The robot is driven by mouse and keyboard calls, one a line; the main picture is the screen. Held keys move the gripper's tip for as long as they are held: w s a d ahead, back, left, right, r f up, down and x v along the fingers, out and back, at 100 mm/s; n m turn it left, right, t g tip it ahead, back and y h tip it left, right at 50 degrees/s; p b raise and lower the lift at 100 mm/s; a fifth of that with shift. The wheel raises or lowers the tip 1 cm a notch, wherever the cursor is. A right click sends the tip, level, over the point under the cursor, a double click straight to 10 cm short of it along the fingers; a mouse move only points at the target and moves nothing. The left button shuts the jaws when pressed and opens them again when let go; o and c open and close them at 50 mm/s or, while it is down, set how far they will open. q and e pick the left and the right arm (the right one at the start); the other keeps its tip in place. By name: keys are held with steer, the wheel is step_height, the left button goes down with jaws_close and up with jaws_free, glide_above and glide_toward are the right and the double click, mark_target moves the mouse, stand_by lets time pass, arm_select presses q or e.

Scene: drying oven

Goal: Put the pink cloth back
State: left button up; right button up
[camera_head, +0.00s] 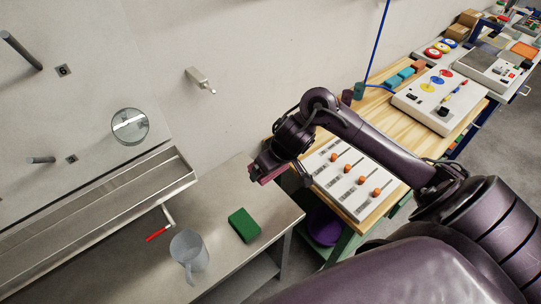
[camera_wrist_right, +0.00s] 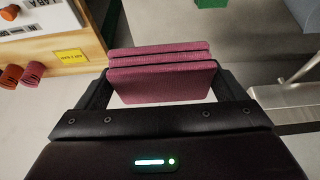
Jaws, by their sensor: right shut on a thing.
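The pink cloth (camera_wrist_right: 160,84) is a folded stack of flat layers between the two fingers of my right gripper (camera_wrist_right: 165,80) in the right wrist view. The gripper is shut on it. In the head view my right gripper (camera_head: 268,168) is above the far right corner of the grey metal table (camera_head: 222,207), and only a small dark pink part of the cloth (camera_head: 270,176) shows below it. The cloth is held in the air. My left gripper is not in view.
A green sponge-like block (camera_head: 244,225) and a grey pitcher (camera_head: 189,250) stand on the metal table, with a red-handled tool (camera_head: 160,230) near its left edge. A wooden bench (camera_head: 372,128) with a slider panel (camera_head: 350,182) is at right. A wall tap (camera_head: 200,80) sticks out behind.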

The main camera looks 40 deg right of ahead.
steer(key=shift+a+f, duration=0.2)
steer(key=shift+f, duration=0.3)
step_height(320, 180, down, 2)
steer(key=shift+s+f, duration=0.15)
steer(key=b, duration=0.8)
glide_above(269, 205)
steer(key=s, duration=0.2)
steer(key=f, duration=1.1)
steer(key=shift+w+f, duration=0.25)
steer(key=shift+f+b, duration=1.05)
steer(key=shift+f, duration=1.5)
steer(key=shift+f, duration=0.2)
steer(key=o, duration=0.7)
steer(key=shift+r, duration=0.1)
